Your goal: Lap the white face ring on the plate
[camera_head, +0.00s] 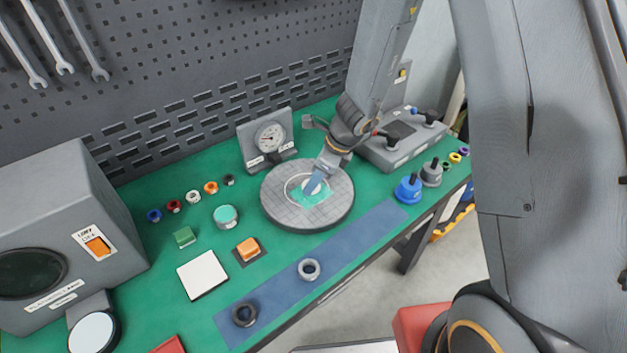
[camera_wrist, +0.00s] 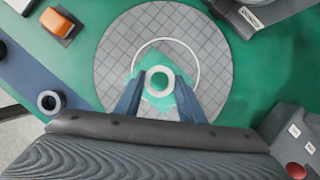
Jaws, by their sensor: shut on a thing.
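The lapping plate (camera_head: 335,205) is a round grey disc with a grid of grooves, and it also fills the upper middle of the wrist view (camera_wrist: 115,55). A teal patch of paste (camera_wrist: 181,97) lies on it, partly inside a white circle line. The white face ring (camera_wrist: 160,71) shows between the blue fingers of my gripper (camera_wrist: 159,90), over the teal patch. My gripper is shut on it. In the head view my gripper (camera_head: 313,186) points down at the plate and mostly hides the ring. I cannot tell whether the ring touches the plate.
A dial gauge (camera_head: 270,138) stands behind the plate. An orange block (camera_head: 248,247), a teal-topped jar (camera_head: 226,217) and a white square (camera_head: 203,274) lie to the left. A grey ring (camera_head: 309,269) and a dark ring (camera_head: 245,314) sit on the blue strip in front.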

